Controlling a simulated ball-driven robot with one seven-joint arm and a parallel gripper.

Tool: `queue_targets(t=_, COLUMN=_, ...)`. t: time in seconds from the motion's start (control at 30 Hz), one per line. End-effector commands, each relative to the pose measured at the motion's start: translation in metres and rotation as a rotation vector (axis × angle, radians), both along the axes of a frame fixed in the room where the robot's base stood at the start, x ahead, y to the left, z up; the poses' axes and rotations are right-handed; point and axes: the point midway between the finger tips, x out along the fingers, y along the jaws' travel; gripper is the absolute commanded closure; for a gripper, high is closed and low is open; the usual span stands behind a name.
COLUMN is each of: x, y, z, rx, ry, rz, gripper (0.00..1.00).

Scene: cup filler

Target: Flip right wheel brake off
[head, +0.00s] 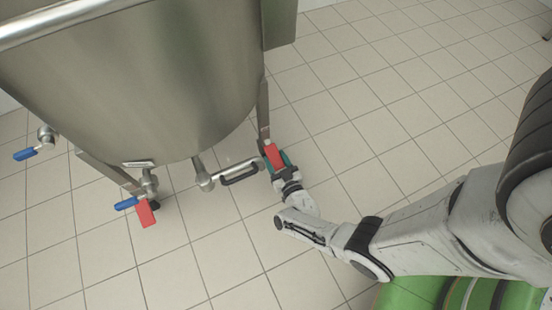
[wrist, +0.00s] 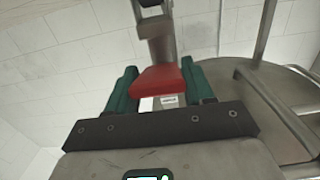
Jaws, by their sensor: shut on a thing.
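The right wheel brake is a red lever (head: 274,155) at the foot of the tank's right leg. My gripper (head: 283,164) is at the lever, reaching in from the lower right. In the wrist view the red lever (wrist: 160,80) lies between my two green fingers, and they are shut on it. The wheel under this lever is mostly hidden. A second red brake lever (head: 146,213) hangs at the left leg, apart from my gripper.
The large steel tank (head: 150,85) stands over the brakes. Blue-handled valves (head: 26,154) stick out at the left. A black-handled pipe (head: 240,175) runs close to the left of my gripper. The tiled floor (head: 400,110) is clear at right.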

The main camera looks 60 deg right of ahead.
Motion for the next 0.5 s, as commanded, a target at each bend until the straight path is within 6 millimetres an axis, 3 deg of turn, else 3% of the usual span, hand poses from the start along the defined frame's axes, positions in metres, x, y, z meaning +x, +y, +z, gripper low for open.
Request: queue_targets(t=0.5, x=-0.002, y=0.001, z=0.036, rx=0.177, ry=0.262, rz=0.001, gripper=1.0)
